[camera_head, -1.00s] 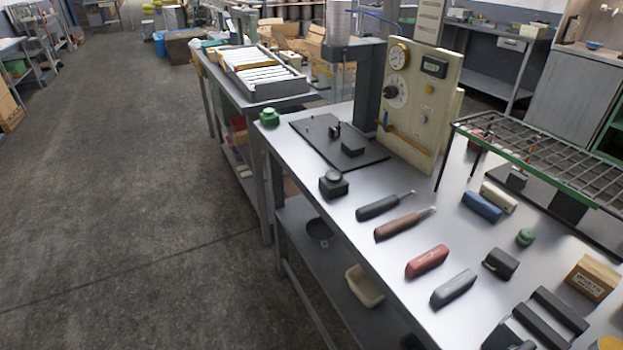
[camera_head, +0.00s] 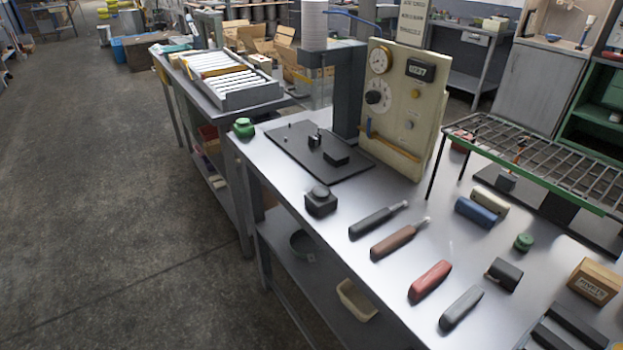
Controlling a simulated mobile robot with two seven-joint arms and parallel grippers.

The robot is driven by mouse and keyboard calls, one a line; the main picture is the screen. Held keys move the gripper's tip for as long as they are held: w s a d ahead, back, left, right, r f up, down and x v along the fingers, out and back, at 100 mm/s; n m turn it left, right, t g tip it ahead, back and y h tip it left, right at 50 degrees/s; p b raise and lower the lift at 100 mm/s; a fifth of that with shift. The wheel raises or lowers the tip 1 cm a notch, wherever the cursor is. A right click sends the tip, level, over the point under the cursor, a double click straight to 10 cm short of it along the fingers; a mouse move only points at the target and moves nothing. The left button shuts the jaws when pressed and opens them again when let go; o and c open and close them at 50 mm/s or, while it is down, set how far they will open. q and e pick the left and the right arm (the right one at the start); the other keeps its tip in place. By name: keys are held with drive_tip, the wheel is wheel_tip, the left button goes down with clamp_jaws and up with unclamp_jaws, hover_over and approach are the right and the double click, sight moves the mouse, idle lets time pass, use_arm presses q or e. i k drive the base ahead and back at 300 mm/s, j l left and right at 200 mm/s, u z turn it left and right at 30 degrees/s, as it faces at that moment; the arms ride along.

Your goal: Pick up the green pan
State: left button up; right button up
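No object that I can clearly recognise as a green pan shows in the head view. A small green round object (camera_head: 244,127) sits at the far left corner of the metal workbench (camera_head: 290,172). A second small green object (camera_head: 524,242) lies on the right part of the bench. A dark round dish-like object (camera_head: 303,244) is on the shelf under the bench, partly shadowed. Neither of my grippers is in view.
A panel with dials (camera_head: 402,110) stands at the back of the bench. A wire rack with a green edge (camera_head: 550,160) stands at the right. Several handle-like objects, including a red one (camera_head: 430,281), lie in front. Open floor (camera_head: 110,200) is at left.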

sight(302, 244)
drive_tip(key=i+j+z, duration=0.4)
drive_tip(key=i+j, duration=0.15)
drive_tip(key=j, duration=0.4)
drive_tip(key=i+j+z, duration=0.4)
drive_tip(key=j, duration=0.65)
drive_tip(key=i+j+z, duration=0.4)
drive_tip(key=j, duration=0.8)
drive_tip(key=j+z, duration=0.4)
drive_tip(key=j, duration=0.8)
drive_tip(key=k+j+z, duration=0.15)
drive_tip(key=j+z, duration=0.25)
drive_tip(key=j, duration=0.85)
